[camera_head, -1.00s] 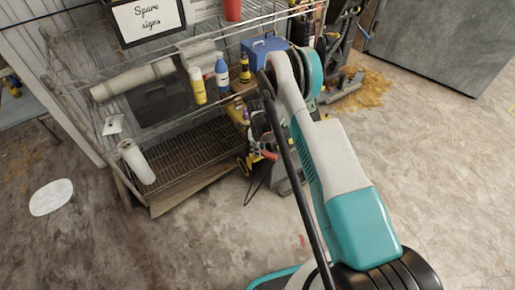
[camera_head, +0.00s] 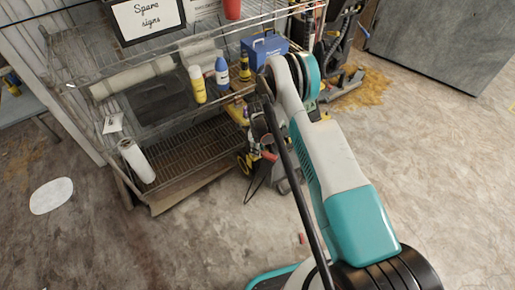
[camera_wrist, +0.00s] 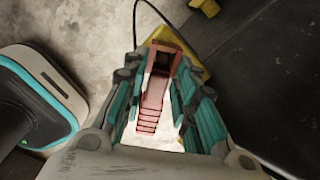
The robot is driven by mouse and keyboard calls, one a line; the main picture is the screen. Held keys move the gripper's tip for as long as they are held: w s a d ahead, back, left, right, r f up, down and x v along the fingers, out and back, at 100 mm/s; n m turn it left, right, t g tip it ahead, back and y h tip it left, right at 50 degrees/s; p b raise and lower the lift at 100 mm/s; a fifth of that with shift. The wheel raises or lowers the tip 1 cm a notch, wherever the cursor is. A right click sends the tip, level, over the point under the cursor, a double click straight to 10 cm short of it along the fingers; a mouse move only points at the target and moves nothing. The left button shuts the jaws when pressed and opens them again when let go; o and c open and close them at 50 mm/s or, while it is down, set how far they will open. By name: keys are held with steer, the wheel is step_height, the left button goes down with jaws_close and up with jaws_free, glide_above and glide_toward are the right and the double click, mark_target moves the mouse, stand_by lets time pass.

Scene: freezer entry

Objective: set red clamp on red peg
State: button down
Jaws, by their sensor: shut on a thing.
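In the wrist view my gripper (camera_wrist: 163,75) is shut on a red clamp (camera_wrist: 153,95), with teal fingers on both sides of it. The clamp has a ridged near end and a squarish frame with a dark opening at its far end. In the head view a small red part (camera_head: 269,156) shows beside the lower shelf, partly hidden by my arm; I cannot tell for certain that it is the clamp. I cannot make out a red peg in either view.
A wire shelf rack (camera_head: 190,158) stands left of my arm, holding a blue box (camera_head: 264,48), a yellow bottle (camera_head: 197,85) and a blue bottle (camera_head: 222,74). In the wrist view a yellow piece (camera_wrist: 190,62) lies behind the clamp, beside a dark surface (camera_wrist: 265,75).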

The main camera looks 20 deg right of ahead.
steer(key=shift+f, duration=0.4)
steer(key=c, duration=1.2)
jaws_free()
step_height(320, 180, up, 12)
